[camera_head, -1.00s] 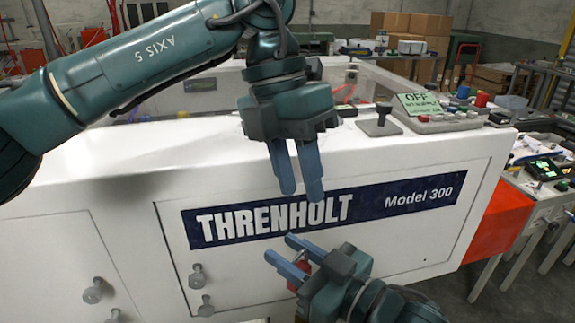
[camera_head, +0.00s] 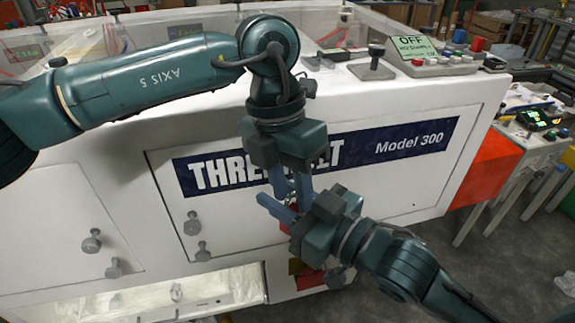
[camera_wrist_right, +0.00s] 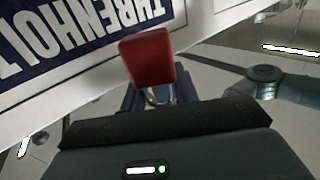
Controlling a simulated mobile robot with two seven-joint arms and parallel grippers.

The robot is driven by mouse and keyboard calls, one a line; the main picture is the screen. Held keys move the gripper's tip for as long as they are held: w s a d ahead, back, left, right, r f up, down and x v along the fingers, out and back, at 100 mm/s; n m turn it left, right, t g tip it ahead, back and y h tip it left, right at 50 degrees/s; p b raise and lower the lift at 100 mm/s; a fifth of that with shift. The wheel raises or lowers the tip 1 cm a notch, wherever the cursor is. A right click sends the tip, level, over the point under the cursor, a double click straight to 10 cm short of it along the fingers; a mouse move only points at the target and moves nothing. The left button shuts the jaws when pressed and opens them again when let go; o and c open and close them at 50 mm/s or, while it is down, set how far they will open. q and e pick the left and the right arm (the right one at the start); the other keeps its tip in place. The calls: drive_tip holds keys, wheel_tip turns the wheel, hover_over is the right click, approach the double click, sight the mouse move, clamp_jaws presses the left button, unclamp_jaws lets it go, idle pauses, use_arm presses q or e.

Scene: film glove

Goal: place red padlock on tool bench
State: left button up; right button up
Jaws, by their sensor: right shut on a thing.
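The red padlock (camera_wrist_right: 148,58) is in my right gripper (camera_wrist_right: 150,98), held by its metal shackle, with its red body beyond the fingers in the right wrist view. In the head view, my right gripper (camera_head: 279,207) is in front of the white machine's lower front, and the padlock is mostly hidden by the grippers there. My left gripper (camera_head: 290,188) points down right beside the right fingers, overlapping them in the picture; its fingers look apart. I cannot tell whether the grippers touch. I cannot tell which surface is the tool bench.
The white Threnholt machine (camera_head: 350,215) fills the front, with knobs (camera_head: 91,240) and an open lower bay (camera_head: 140,298). A control box (camera_head: 425,62) stands on top. A cluttered light-coloured table (camera_head: 520,150) is at right, beside an orange-red panel (camera_head: 480,175). Floor shows at lower right.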

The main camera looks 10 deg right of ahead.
use_arm(q)
drive_tip(key=shift+f, duration=0.15)
drive_tip(key=shift+c, duration=0.3)
clamp_jaws()
use_arm(e)
drive_tip(key=o, duration=1.1)
drive_tip(key=shift+o, duration=0.2)
